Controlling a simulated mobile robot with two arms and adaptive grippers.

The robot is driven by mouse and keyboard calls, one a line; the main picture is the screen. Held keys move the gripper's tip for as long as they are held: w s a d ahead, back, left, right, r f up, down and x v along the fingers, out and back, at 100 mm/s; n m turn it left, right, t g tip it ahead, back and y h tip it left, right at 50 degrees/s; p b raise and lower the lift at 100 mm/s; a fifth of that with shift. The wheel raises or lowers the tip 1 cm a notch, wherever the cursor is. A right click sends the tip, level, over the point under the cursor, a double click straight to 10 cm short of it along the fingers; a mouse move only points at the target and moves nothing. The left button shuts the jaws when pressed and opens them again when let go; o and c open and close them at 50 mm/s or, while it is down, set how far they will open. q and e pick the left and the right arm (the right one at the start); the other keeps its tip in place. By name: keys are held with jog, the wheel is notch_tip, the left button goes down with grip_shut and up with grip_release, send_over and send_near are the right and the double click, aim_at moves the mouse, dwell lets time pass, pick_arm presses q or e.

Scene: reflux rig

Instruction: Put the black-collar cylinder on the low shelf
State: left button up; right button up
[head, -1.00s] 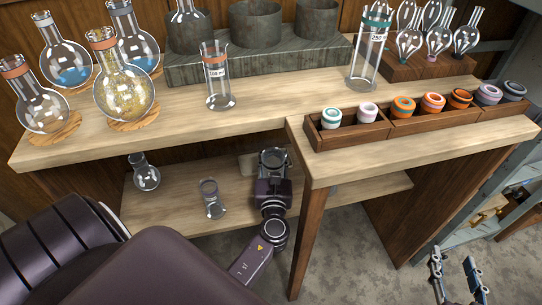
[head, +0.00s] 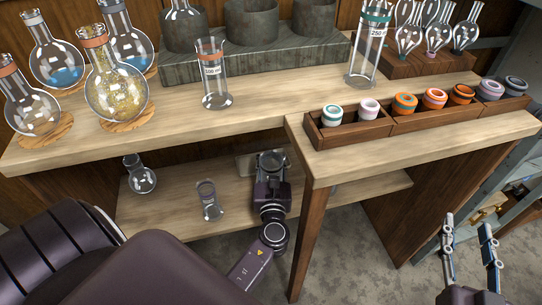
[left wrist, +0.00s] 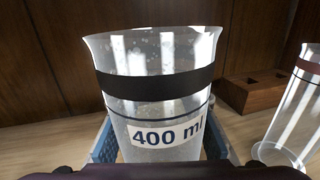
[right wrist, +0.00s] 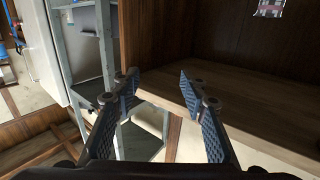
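The black-collar cylinder (left wrist: 160,95) is clear, with a black band and a "400 ml" label. It fills the middle of the left wrist view, upright between my left gripper's pads, which close on its sides. Its base is hidden, so I cannot tell whether it touches the shelf. In the head view my left gripper (head: 272,162) reaches over the low shelf (head: 165,212), below the upper tabletop. My right gripper (head: 467,225) is open and empty at the lower right; its spread fingers also show in the right wrist view (right wrist: 160,95).
A grey-banded cylinder (head: 209,202) and a small flask (head: 139,176) stand on the low shelf. A brown-collar cylinder (left wrist: 298,110) and a wooden box (left wrist: 250,90) are right of the held cylinder. A table leg (head: 308,240) stands right of my left arm.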

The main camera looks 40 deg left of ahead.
pick_arm(q)
jog(key=o, duration=0.6)
jog(key=shift+r, duration=0.15)
jog(key=p+v, duration=0.1)
jog(key=v, duration=1.1)
pick_arm(e)
notch_tip(320, 180, down, 6)
jog(key=s+d+g+h, duration=0.1)
jog(key=g, duration=0.2)
jog(key=shift+s+d+f, duration=0.15)
jog(key=shift+s+f, duration=0.05)
jog(key=shift+s, duration=0.15)
